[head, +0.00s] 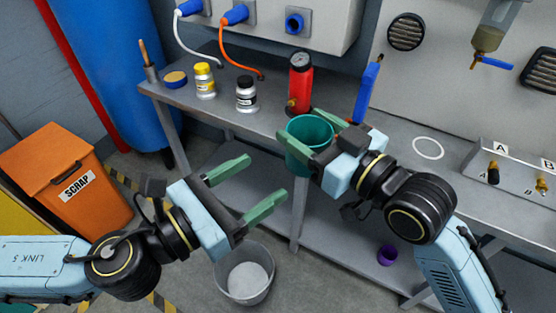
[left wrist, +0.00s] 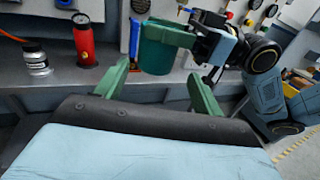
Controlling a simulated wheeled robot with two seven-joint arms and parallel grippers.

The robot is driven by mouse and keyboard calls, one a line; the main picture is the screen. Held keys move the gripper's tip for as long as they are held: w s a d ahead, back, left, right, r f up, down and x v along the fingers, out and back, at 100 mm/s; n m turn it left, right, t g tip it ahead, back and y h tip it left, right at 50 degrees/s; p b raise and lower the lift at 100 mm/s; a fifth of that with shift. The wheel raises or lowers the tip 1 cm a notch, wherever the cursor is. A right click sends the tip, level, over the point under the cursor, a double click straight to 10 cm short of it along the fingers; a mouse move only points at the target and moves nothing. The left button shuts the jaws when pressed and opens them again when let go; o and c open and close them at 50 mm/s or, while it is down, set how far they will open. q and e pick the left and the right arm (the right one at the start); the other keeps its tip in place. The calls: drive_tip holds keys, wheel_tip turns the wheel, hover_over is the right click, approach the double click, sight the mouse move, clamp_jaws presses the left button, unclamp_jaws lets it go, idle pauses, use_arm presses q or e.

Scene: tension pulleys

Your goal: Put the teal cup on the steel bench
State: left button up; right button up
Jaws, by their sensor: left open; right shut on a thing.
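The teal cup (head: 309,133) is held upright by my right gripper (head: 318,140), whose green fingers are closed around it near the bench's front edge. The cup also shows in the left wrist view (left wrist: 158,58), with the right gripper (left wrist: 178,35) on it. I cannot tell whether the cup's base touches anything. My left gripper (head: 247,181) is open and empty, lower and to the left of the cup, in front of the bench. Its open fingers also show in the left wrist view (left wrist: 158,88). The steel bench (head: 388,143) runs across the back.
On the bench stand a red cylinder (head: 300,85), a white-and-black bottle (head: 246,96), a yellow-capped bottle (head: 204,82) and a blue upright piece (head: 367,92). A white ring (head: 428,148) marks clear bench top at right. A grey bucket (head: 245,277) and orange scrap bin (head: 72,180) stand below.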

use_arm(q)
drive_tip(key=x, duration=1.1)
drive_tip(key=shift+f, duration=0.1)
drive_tip(key=c, duration=0.4)
drive_tip(key=shift+c, duration=1.1)
use_arm(e)
drive_tip(key=o, duration=0.6)
drive_tip(key=shift+c, duration=0.2)
drive_tip(key=o, duration=0.5)
